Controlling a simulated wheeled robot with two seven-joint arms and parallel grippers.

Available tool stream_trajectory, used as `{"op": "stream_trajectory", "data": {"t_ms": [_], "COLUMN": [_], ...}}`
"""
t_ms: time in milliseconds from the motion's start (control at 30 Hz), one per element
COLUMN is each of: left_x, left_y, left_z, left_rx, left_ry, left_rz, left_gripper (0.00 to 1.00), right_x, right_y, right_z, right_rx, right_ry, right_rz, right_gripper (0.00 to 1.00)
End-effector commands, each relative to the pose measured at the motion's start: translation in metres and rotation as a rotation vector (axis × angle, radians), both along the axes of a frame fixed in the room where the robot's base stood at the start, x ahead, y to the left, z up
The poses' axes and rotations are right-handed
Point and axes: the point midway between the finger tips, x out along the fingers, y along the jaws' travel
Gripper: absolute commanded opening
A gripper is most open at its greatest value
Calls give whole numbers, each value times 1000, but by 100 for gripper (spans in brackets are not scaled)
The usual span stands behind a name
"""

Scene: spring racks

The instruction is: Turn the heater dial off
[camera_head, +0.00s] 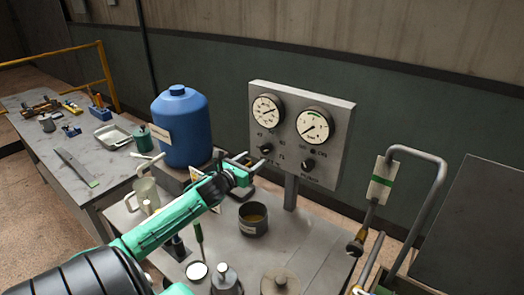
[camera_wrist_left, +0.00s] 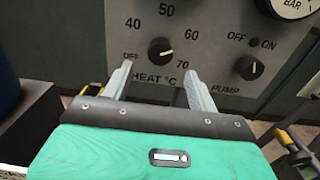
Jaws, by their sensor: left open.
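The heater dial (camera_head: 266,148) is a black round knob at the lower left of a grey control panel (camera_head: 345,140). In the left wrist view the heater dial (camera_wrist_left: 161,50) sits above the words HEAT °C, with OFF at its left and 40 to 70 around it. A small pale mark seems to show on its right side, toward 70. My left gripper (camera_head: 250,160) is open and empty in front of the panel. In the left wrist view its fingertips (camera_wrist_left: 157,73) lie either side of and just below the dial, apart from it. My right gripper is not in view.
A pump knob (camera_head: 308,164) is right of the heater dial, below two gauges (camera_head: 266,111). A blue drum (camera_head: 180,125) stands left of the panel. A dark pot (camera_head: 253,220) and several other vessels stand on the bench below my arm. A bent metal pipe handle (camera_head: 440,165) rises at right.

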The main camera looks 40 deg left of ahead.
Motion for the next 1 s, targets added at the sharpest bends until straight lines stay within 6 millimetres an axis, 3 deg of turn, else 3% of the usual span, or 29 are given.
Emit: {"op": "stream_trajectory", "data": {"t_ms": [500, 967, 1000], "left_x": [56, 63, 63], "left_y": [6, 7, 7], "left_z": [2, 0, 0], "left_rx": [-2, 0, 0], "left_ry": [0, 1, 1], "left_rz": [1, 0, 0], "left_gripper": [59, 59, 51], "right_x": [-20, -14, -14], "right_y": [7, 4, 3], "right_z": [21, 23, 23], "right_rx": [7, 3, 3], "right_ry": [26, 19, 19], "right_rz": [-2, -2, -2], "right_gripper": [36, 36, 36]}}
